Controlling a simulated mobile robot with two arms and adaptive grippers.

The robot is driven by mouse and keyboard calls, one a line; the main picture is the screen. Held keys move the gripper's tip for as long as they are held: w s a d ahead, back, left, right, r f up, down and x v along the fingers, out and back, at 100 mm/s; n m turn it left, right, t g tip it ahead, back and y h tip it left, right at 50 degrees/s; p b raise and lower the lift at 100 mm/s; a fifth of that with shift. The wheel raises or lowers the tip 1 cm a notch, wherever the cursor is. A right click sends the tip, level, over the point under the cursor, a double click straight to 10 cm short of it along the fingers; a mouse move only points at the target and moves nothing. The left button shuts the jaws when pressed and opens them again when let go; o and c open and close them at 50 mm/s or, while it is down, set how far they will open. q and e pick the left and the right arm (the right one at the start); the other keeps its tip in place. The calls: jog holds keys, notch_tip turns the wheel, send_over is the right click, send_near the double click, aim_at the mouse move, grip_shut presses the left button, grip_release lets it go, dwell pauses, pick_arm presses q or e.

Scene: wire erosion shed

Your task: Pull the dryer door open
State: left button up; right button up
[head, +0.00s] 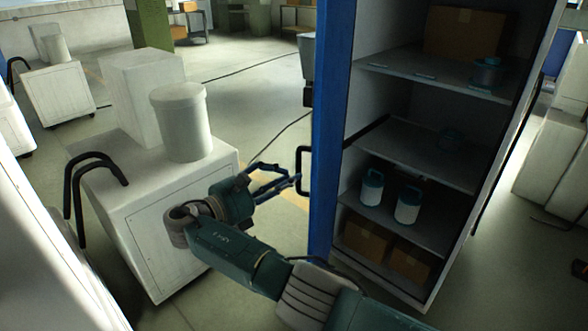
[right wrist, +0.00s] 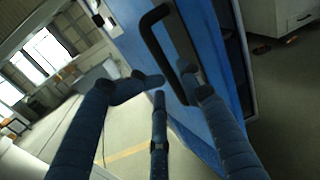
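A tall cabinet, which I take as the dryer, stands right of centre in the head view, with a blue panel (head: 325,120) on its left. The panel shows nearly edge-on; I cannot tell how far it stands open. A black loop handle (head: 303,170) sticks out from its left face. In the right wrist view the handle (right wrist: 152,35) lies just past the fingertips, on the blue face (right wrist: 212,110). My right gripper (head: 286,180) is open, its fingers pointing at the handle; its fingertips (right wrist: 170,82) are apart near the handle's lower end. Contact is unclear. My left gripper is out of view.
Shelves (head: 425,155) hold brown boxes (head: 465,32) and white-and-blue canisters (head: 372,188). A white cart (head: 170,215) with a lidded drum (head: 182,125) and black bars (head: 92,165) stands left of my right gripper. Open floor (head: 250,105) lies behind.

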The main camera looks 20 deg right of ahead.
jog(key=v, duration=0.3)
jog(key=shift+s+a, duration=0.1)
jog(key=shift+a, duration=0.05)
